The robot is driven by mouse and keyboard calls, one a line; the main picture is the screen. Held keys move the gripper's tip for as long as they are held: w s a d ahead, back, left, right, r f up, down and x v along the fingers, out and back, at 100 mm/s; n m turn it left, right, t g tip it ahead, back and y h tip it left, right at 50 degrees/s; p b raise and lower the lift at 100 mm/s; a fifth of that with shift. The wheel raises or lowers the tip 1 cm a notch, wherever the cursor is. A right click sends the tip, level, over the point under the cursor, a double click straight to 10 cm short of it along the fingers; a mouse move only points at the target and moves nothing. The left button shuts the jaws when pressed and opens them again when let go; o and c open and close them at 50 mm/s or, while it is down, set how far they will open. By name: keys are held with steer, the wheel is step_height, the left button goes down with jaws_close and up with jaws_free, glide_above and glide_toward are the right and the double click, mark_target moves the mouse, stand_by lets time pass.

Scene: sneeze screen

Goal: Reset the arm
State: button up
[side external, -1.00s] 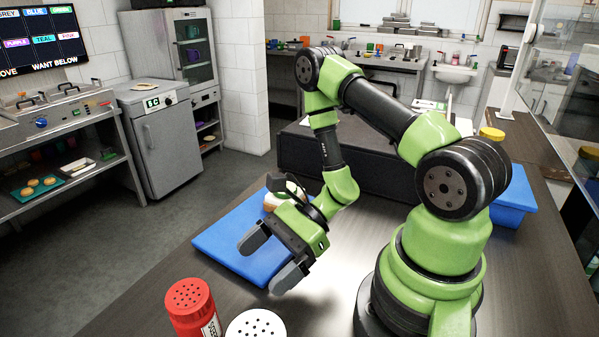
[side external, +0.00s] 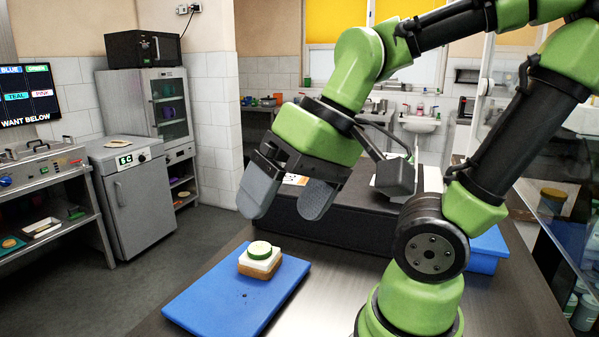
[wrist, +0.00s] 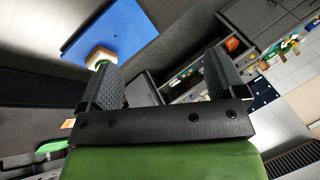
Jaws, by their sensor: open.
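My gripper (side external: 288,196) is raised in the air above the counter, with its two grey fingers apart and nothing between them. In the wrist view the open fingers (wrist: 165,85) show against the room beyond. Below and left of it in the side view, a blue board (side external: 215,305) lies on the counter. On the board sits a stack of a brown bread slice (side external: 262,273), a white layer (side external: 260,261) and a round green piece (side external: 259,249) on top. The gripper is clear of the stack. The board also shows in the wrist view (wrist: 112,28).
A dark box-like unit (side external: 345,212) stands on the counter behind the board. A blue bin (side external: 487,250) is at the right, near a clear screen (side external: 560,170). A grey fridge (side external: 135,200) and a grill stand (side external: 45,195) are across the floor at left.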

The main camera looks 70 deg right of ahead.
steer(key=shift+s+d+r+n+t+h, duration=0.2)
steer(key=shift+s+d+r+t+h, duration=0.1)
steer(key=shift+r+t, duration=0.35)
steer(key=shift+s+d+r+n+t+h, duration=0.2)
steer(key=shift+d+r+t+h, duration=0.1)
steer(key=shift+r+t, duration=0.3)
stand_by(0.4)
